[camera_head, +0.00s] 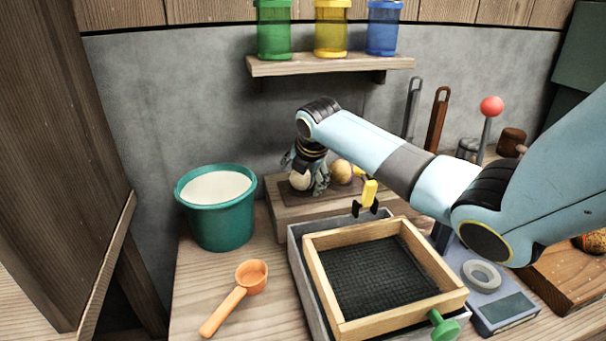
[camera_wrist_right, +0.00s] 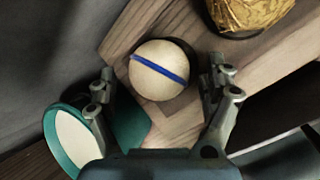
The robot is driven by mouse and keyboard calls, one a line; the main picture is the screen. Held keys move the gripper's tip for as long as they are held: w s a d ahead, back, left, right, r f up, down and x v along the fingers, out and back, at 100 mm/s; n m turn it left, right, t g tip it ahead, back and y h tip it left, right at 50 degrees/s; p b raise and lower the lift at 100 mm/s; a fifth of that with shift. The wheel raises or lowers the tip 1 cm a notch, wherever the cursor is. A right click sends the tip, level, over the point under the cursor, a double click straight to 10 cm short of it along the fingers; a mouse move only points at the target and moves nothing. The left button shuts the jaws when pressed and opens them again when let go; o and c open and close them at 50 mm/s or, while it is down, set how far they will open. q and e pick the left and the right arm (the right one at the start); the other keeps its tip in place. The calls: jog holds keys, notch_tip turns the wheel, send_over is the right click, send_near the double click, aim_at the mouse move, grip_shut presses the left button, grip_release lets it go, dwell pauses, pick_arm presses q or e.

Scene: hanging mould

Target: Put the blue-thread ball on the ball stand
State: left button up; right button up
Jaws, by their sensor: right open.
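The blue-thread ball (camera_wrist_right: 160,70) is cream with a blue band, seen in the right wrist view on a wooden block. In the head view the ball (camera_head: 301,181) shows partly behind my right gripper (camera_head: 306,178). That gripper is open, with its fingers down on either side of the ball; the right wrist view shows the fingers (camera_wrist_right: 162,92) apart, with gaps to the ball. The wooden block (camera_head: 290,211) appears to be the ball stand, but I cannot tell for sure. My left gripper is not in view.
A teal bucket (camera_head: 222,222) stands left of the block. A wood-framed sieve (camera_head: 447,300) is in front, with an orange scoop (camera_head: 236,296) left of it. My right arm crosses above the right side.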

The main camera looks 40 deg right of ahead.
jog(key=shift+r, duration=0.1)
jog(key=v, duration=1.2)
